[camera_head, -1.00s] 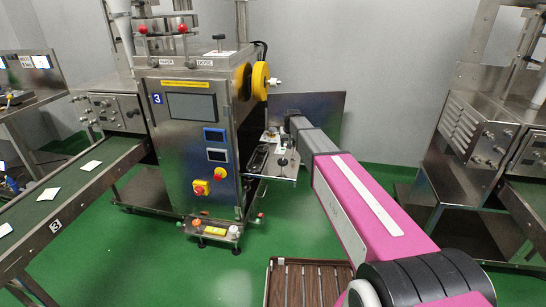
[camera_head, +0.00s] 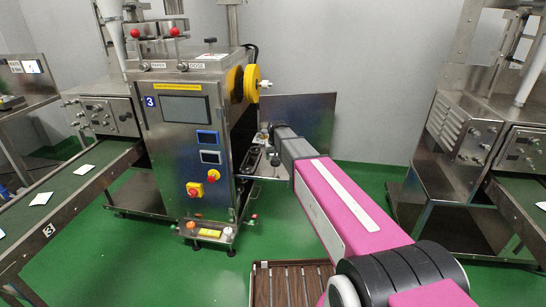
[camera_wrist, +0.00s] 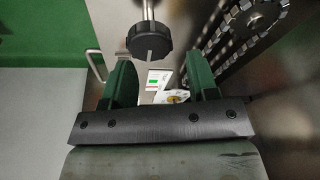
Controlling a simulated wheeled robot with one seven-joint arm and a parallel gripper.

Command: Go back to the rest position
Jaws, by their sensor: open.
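My gripper (camera_wrist: 159,70) shows in the wrist view with two green fingers apart. Between and beyond the fingers are a small white label with green and red marks (camera_wrist: 158,79) and a white item with a yellow spot (camera_wrist: 173,97). I cannot tell whether anything touches the fingers. In the head view my pink and grey arm reaches forward to the right side of packing machine 3 (camera_head: 186,150). The gripper itself is too small and hidden there to make out.
A black knob on a metal rod (camera_wrist: 149,39) and a chain (camera_wrist: 235,35) are close ahead of the fingers. A metal panel (camera_head: 310,118) stands behind the arm. A conveyor with white packets (camera_head: 68,192) is left. Another machine (camera_head: 460,140) is right. Green floor lies between.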

